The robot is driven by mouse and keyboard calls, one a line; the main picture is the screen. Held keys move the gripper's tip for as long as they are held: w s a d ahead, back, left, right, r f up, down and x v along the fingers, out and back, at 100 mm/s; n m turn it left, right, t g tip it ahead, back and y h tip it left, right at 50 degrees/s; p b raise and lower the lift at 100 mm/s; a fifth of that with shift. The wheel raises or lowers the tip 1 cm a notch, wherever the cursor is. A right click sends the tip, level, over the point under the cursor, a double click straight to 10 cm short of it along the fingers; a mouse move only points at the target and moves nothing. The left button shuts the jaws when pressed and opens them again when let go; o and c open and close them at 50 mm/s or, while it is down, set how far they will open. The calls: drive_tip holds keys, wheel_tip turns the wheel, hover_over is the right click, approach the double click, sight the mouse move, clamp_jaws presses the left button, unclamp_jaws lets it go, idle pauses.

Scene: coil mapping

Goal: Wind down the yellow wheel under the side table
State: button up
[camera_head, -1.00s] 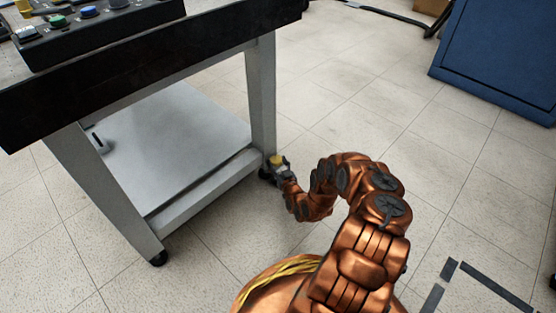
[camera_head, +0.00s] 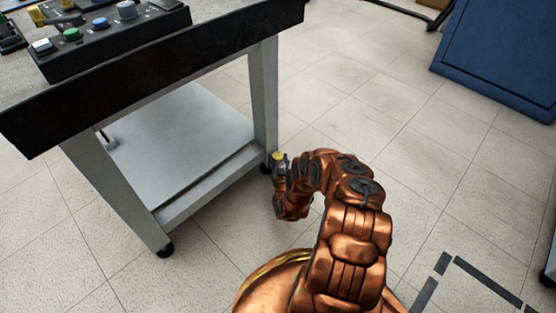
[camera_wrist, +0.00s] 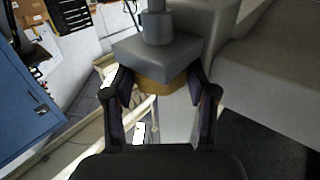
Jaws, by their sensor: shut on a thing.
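The yellow wheel (camera_head: 277,155) sits low at the foot of the side table's right leg, close to the floor. In the wrist view the yellow wheel (camera_wrist: 163,92) is under a grey block and post, between the two fingers. My gripper (camera_head: 278,161) is shut on the wheel, with a finger on each side of it in the wrist view (camera_wrist: 162,108). The side table (camera_head: 264,95) has a dark top and grey legs. My fingers and wrist hide part of the wheel in the head view.
A control box with buttons (camera_head: 110,36) stands on the table top. A lower shelf (camera_head: 185,140) spans the legs, and a black caster (camera_head: 165,250) is under the front leg. A blue cabinet (camera_head: 500,55) stands at the upper right. The floor between is clear.

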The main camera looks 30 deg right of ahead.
drive_tip(key=shift+a, duration=0.1)
drive_tip(key=o, duration=1.2)
drive_tip(key=shift+s, duration=0.1)
drive_tip(key=shift+c, duration=0.2)
drive_tip(key=v, duration=0.7)
drive_tip(key=shift+s, duration=0.2)
drive_tip(key=shift+a, duration=0.1)
